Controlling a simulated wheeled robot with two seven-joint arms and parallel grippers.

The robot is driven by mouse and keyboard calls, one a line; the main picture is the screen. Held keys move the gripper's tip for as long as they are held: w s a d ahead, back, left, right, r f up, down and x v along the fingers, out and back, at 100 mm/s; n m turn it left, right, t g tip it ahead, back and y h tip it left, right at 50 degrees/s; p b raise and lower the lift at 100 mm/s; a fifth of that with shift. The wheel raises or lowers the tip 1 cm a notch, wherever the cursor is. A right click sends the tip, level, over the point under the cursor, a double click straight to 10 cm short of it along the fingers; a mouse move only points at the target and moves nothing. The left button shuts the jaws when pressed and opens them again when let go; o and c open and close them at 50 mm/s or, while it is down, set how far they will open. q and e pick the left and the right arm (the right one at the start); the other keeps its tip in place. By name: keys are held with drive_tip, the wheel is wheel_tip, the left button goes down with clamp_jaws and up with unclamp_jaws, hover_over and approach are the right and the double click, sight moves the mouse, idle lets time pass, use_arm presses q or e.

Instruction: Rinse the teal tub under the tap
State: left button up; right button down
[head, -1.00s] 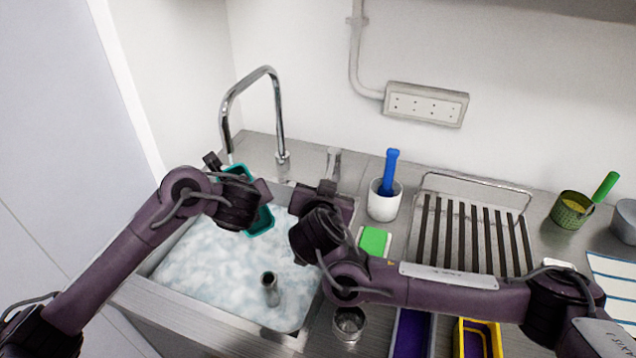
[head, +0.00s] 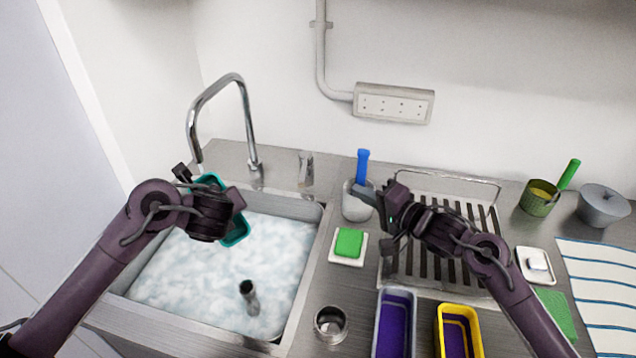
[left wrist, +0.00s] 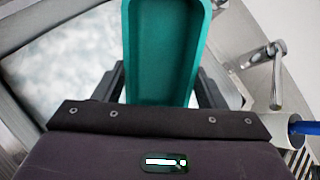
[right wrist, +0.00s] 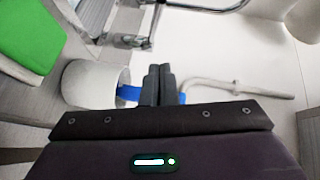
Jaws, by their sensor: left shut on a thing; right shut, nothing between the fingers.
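The teal tub (head: 236,234) is tilted above the sink's left back part, close below the end of the tap's spout (head: 236,80). No stream of water shows at the spout. My left gripper (left wrist: 162,85) is shut on the tub, which also shows in the left wrist view (left wrist: 160,40); my gripper's body hides its middle in the head view. The tap's lever (head: 306,168) stands on the counter behind the sink's right corner. My right gripper (head: 368,194) is shut and empty beside the white cup (head: 355,208); its closed fingers show in the right wrist view (right wrist: 157,85).
The sink (head: 312,232) holds foamy water and an upright metal pipe (head: 250,296). A blue-handled tool (head: 362,166) stands in the white cup. A green sponge (head: 349,242), a metal cup (head: 331,323), a drying rack (head: 440,174), and purple-lined and yellow tubs crowd the right counter.

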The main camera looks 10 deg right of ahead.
approach(305, 174)
drive_tip(key=w, duration=0.3)
drive_tip(key=a, duration=0.2)
drive_tip(key=shift+w+a+f+y, duration=0.25)
drive_tip(key=shift+a+f+y, duration=0.05)
drive_tip(key=shift+f, duration=0.1)
drive_tip(key=shift+a+f, duration=0.1)
drive_tip(key=shift+a, duration=0.3)
